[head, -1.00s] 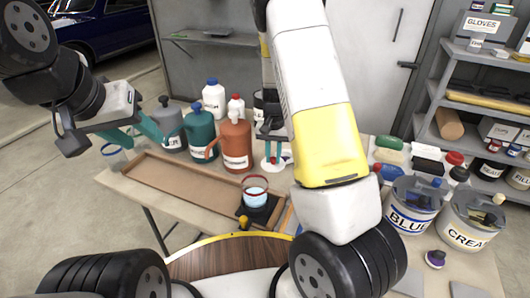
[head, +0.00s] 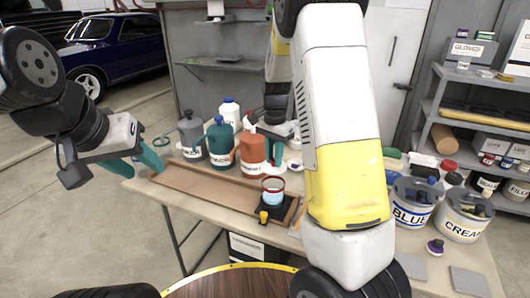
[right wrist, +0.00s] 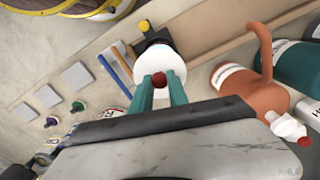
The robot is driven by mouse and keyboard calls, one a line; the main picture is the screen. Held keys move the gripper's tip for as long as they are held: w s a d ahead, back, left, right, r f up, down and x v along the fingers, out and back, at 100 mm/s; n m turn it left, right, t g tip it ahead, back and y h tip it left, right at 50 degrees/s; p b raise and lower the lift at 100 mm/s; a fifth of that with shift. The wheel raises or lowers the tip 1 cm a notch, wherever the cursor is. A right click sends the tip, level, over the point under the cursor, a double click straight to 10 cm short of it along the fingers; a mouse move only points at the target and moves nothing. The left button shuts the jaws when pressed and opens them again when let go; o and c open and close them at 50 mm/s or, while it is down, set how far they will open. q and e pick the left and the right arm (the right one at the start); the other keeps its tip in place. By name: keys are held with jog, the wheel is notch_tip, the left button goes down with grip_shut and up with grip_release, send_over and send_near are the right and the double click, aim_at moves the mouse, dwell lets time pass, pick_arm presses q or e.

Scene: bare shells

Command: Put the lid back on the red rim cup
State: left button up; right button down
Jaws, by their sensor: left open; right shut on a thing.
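The red rim cup (head: 273,186) is clear with pale blue contents. It stands upright on a black stand (head: 280,210) on the table, and its top looks open. My right gripper (head: 281,150) is behind the cup in the head view, partly hidden by my own arm. In the right wrist view its green fingers (right wrist: 161,88) are shut on the red knob of the white round lid (right wrist: 147,62). The lid overlaps the black stand there and hides the cup. My left gripper (head: 140,162) is open and empty over the table's left end.
A wooden tray (head: 200,183) lies left of the cup. Behind it stand grey, teal (head: 220,145) and orange (head: 252,158) jugs. A green-rimmed ring (head: 162,141) shows near my left gripper. Paint buckets (head: 412,205) stand at right. The front table edge is fairly clear.

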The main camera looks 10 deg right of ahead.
jog(key=shift+f, duration=2.95)
jog(key=shift+f, duration=0.15)
jog(key=c, duration=0.7)
grip_release()
jog(key=shift+r, duration=3.55)
grip_shut()
